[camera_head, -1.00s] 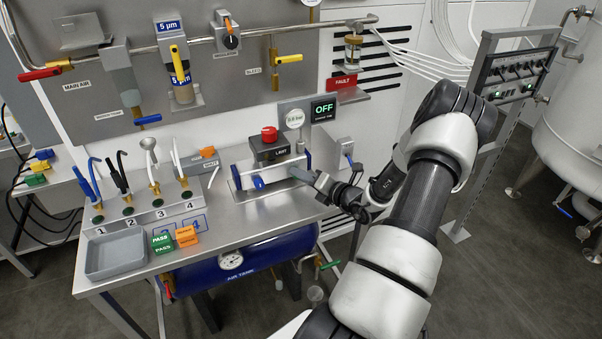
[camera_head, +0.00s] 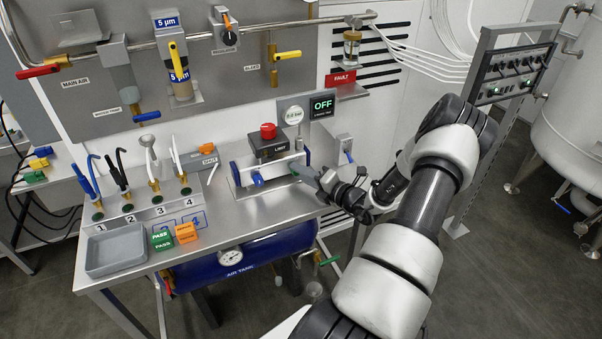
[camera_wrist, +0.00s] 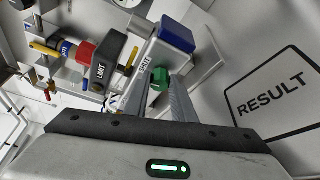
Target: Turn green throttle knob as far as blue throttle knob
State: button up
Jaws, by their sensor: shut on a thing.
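The green throttle knob (camera_wrist: 160,76) sits between the fingers of my gripper (camera_wrist: 161,98) in the wrist view, at the device's "SHUT" label. My gripper is shut on it. In the head view, my gripper (camera_head: 303,173) reaches in from the right to the front of the actuator device, and only a bit of the green knob (camera_head: 294,169) shows. The blue throttle knob (camera_head: 257,180) sticks out at the front left of the same device, apart from my gripper. The fingers hide part of the green knob, so its exact turn angle is hard to read.
A black "LIMIT" box with a red button (camera_head: 268,132) stands behind the device. A grey tray (camera_head: 116,250) and PASS blocks (camera_head: 162,239) lie at the bench's left. The blue air tank (camera_head: 245,254) is below. A grey box (camera_head: 343,149) stands right of the device.

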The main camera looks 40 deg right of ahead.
jog(key=o, duration=1.1)
jog(key=shift+c, duration=0.2)
jog(key=shift+s+d, duration=0.1)
jog(key=shift+s, duration=0.05)
jog(key=s+d+r, duration=0.2)
jog(key=s, duration=1.5)
jog(key=shift+r, duration=0.2)
jog(key=shift+w+d, duration=0.1)
